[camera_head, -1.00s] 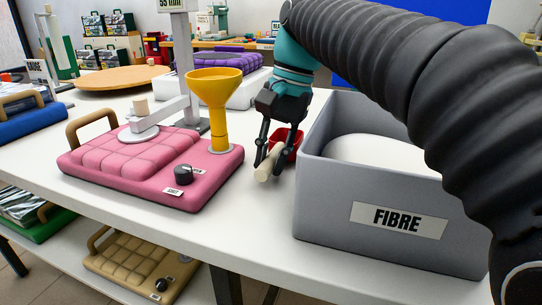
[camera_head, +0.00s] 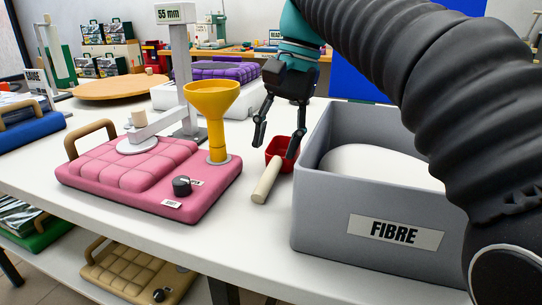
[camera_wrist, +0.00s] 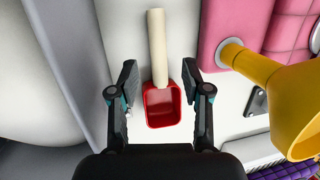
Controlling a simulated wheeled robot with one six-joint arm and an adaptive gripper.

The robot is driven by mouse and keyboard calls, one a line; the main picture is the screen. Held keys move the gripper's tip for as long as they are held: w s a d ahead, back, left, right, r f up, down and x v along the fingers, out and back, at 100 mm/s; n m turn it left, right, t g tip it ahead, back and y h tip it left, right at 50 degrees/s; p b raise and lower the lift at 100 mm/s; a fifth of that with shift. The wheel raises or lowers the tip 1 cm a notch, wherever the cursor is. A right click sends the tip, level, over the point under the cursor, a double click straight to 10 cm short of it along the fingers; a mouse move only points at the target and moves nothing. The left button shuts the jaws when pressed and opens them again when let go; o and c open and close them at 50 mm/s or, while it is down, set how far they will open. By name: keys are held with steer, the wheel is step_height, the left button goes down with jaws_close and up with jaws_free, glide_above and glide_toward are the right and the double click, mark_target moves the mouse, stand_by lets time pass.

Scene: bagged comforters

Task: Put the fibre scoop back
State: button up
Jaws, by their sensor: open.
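The fibre scoop has a red square cup (camera_head: 281,152) and a pale rod handle (camera_head: 266,183). It lies on the white table between the pink bagged comforter and the grey FIBRE bin (camera_head: 375,231). In the wrist view its red cup (camera_wrist: 161,105) shows between the finger pads, with the handle (camera_wrist: 157,48) running up the picture. My gripper (camera_head: 275,150) is open and above the scoop, its fingers spread to either side and not touching it as far as I can see. The gripper also shows in the wrist view (camera_wrist: 160,85). The bin holds white fibre (camera_head: 375,160).
The pink comforter (camera_head: 130,180) carries a yellow funnel (camera_head: 211,98) and a black knob, close left of my gripper. A grey gauge post (camera_head: 180,75) marked 55 mm stands behind. The bin wall is close on the right. Bare table (camera_head: 245,225) lies in front.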

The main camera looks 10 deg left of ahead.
steer(key=shift+v, duration=1.05)
steer(key=shift+r, duration=0.1)
